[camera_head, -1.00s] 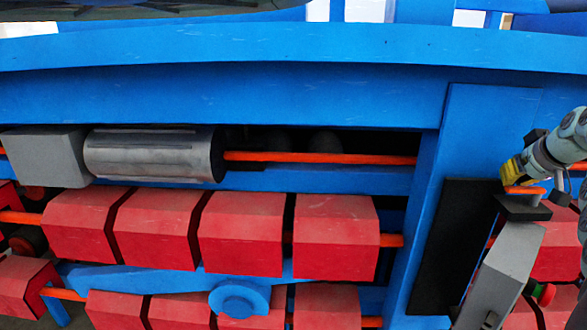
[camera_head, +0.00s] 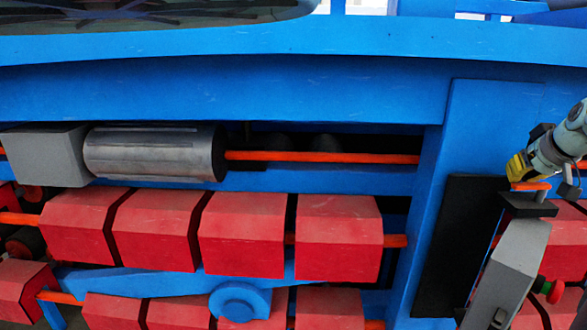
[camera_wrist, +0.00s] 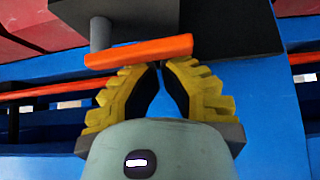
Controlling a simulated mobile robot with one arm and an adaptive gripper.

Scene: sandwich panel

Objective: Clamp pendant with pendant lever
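The orange pendant lever (camera_head: 530,186) lies on top of a black bracket at the right in the head view. Below it the grey pendant (camera_head: 515,262) hangs tilted, with a green knob and a red one at its right side. My gripper (camera_head: 516,168), with yellow fingers, is right at the lever. In the wrist view the lever (camera_wrist: 140,51) runs across just ahead of the fingertips, beside a grey pin. My gripper (camera_wrist: 160,66) has its two fingertips nearly together at the lever's lower edge. Nothing shows between them, and contact with the lever cannot be told.
A blue frame post (camera_head: 430,200) and a black plate (camera_head: 455,245) stand left of the pendant. Red blocks (camera_head: 340,235) and a metal cylinder (camera_head: 155,155) sit on orange rods further left. A blue beam (camera_head: 250,95) crosses above.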

